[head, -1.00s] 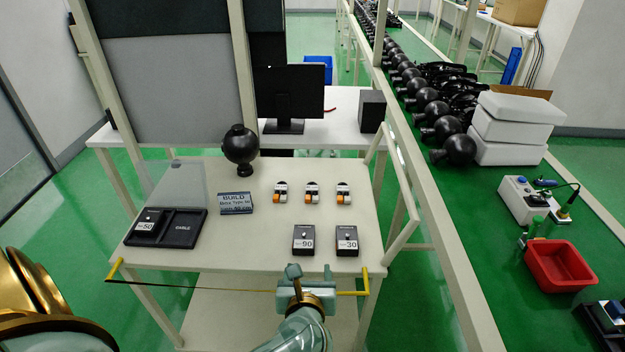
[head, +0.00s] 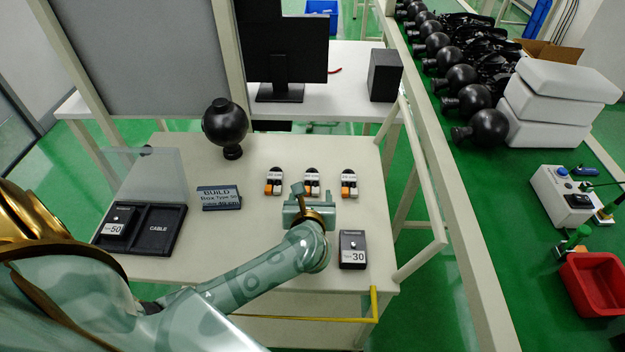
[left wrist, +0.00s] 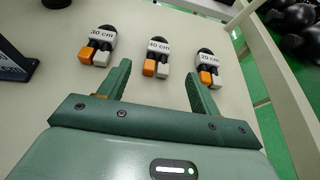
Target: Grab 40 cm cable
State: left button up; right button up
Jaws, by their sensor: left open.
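The 40 cm cable (left wrist: 157,57) is a small bundle with an orange and a white plug and a black top with a label. It lies on the table as the middle one of three such cables, and it shows in the head view (head: 312,178). My left gripper (head: 310,197) is open just in front of it. In the left wrist view the cable appears between the two open fingers (left wrist: 158,70), a little beyond their tips, and nothing is held. My right gripper is not in view.
The 30 cm cable (left wrist: 98,46) lies to the left and the 20 cm cable (left wrist: 207,69) to the right. A black box marked 30 (head: 352,249), a BUILD sign (head: 219,197), a black CABLE tray (head: 178,207) and a black ball-shaped part (head: 225,122) stand on the table.

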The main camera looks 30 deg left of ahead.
aim_at(311, 181)
pick_arm(q)
jog(key=b+x, duration=0.1)
jog(key=x, duration=0.3)
jog(key=shift+w+a+f, duration=0.1)
jog(key=shift+f, duration=0.05)
jog(key=b+x, duration=0.1)
jog(key=x, duration=0.3)
jog(key=shift+f, duration=0.15)
jog(key=shift+w+a+f, duration=0.1)
jog(key=shift+w+a, duration=0.1)
jog(key=shift+a, duration=0.05)
jog(key=shift+c, duration=0.6)
jog(key=c, duration=1)
jog(key=shift+o, duration=0.2)
